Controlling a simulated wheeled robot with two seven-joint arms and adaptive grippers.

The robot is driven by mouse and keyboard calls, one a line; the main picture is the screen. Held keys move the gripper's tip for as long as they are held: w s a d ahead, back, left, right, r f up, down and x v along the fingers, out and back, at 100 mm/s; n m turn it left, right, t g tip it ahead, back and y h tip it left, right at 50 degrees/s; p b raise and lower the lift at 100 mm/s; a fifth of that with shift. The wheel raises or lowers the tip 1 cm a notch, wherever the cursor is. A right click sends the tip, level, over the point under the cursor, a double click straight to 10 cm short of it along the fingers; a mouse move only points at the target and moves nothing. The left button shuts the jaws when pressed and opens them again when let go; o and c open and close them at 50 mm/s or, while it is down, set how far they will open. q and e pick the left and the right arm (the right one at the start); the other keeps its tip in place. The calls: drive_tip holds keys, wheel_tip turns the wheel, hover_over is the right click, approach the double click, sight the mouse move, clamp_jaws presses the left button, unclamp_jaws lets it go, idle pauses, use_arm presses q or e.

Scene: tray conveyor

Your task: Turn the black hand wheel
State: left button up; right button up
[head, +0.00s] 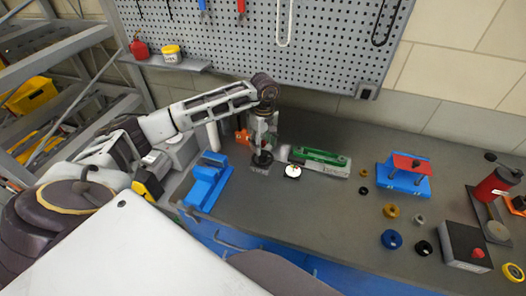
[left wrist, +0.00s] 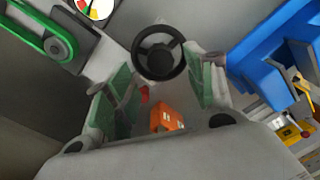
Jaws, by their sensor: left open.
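The black hand wheel (head: 262,160) sits low on the bench beside the blue vice-like block. In the left wrist view it shows as a ring with spokes and a hub (left wrist: 160,53), ahead of the fingers. My left gripper (head: 263,146) points down right above the wheel in the head view. In the left wrist view its green-padded fingers (left wrist: 163,88) are spread apart with nothing held between them. The wheel's rim lies near the fingertips; I cannot tell whether they touch. The gripper hides part of the wheel in the head view. My right gripper is not in view.
The blue block (head: 207,183) stands left of the wheel, an orange box (head: 241,136) behind it. A dial gauge (head: 292,171) and a green belt unit (head: 318,158) are close on the right. Several small knobs lie farther right; the front middle of the bench is clear.

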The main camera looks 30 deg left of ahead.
sight(263, 153)
use_arm(q)
drive_tip(key=shift+s+f+p, duration=0.1)
drive_tip(key=shift+f+p, duration=0.25)
drive_tip(key=shift+f, duration=2.1)
drive_tip(key=c, duration=1)
drive_tip(key=shift+m+b, duration=0.3)
drive_tip(key=shift+b, duration=0.45)
